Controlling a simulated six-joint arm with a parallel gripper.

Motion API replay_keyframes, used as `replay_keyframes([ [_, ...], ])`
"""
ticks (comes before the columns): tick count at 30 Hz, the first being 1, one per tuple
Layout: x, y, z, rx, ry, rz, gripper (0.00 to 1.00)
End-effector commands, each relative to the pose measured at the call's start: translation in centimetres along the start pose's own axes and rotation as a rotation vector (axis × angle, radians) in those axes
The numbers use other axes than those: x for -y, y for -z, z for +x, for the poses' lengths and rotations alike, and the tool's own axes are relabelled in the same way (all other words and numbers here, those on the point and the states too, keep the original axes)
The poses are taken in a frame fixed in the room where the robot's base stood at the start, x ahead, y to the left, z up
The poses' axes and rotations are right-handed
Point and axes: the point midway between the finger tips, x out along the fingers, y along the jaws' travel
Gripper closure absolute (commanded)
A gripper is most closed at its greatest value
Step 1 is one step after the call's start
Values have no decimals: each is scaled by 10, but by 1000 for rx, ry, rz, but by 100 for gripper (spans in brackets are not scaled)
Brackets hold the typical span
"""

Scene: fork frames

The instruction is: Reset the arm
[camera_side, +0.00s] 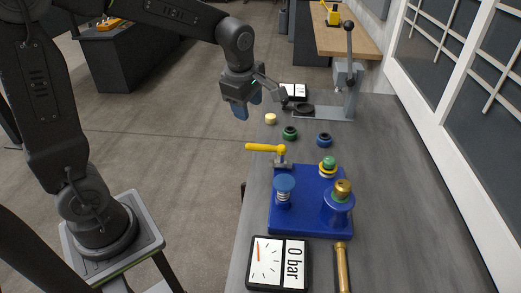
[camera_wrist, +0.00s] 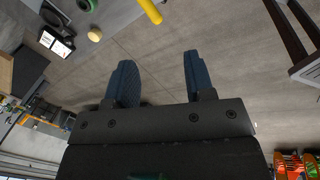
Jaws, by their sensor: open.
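My gripper (camera_side: 241,107) hangs in the air at the left edge of the grey table, short of the table top, with its blue fingers pointing down. In the wrist view my gripper (camera_wrist: 155,78) shows two blue fingers spread apart with only floor between them. It is open and empty. My arm reaches in from the left, bent over the floor.
The grey table (camera_side: 400,200) holds a blue fixture (camera_side: 310,225) with a yellow lever (camera_side: 266,148), a gauge (camera_side: 278,264) and a brass rod (camera_side: 342,268). A cream disc (camera_side: 271,119), green ring (camera_side: 290,133), blue ring (camera_side: 324,140) and lever press (camera_side: 349,75) stand behind.

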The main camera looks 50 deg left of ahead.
Motion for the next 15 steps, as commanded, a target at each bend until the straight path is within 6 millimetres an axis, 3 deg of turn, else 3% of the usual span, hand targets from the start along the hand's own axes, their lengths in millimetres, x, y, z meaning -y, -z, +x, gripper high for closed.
replay_keyframes([
  [1, 12, 0, -15, 14, -24, 125, 51],
  [6, 51, 1, -48, 36, -94, 566, 51],
  [15, 124, 7, -82, 5, -243, 1338, 51],
])
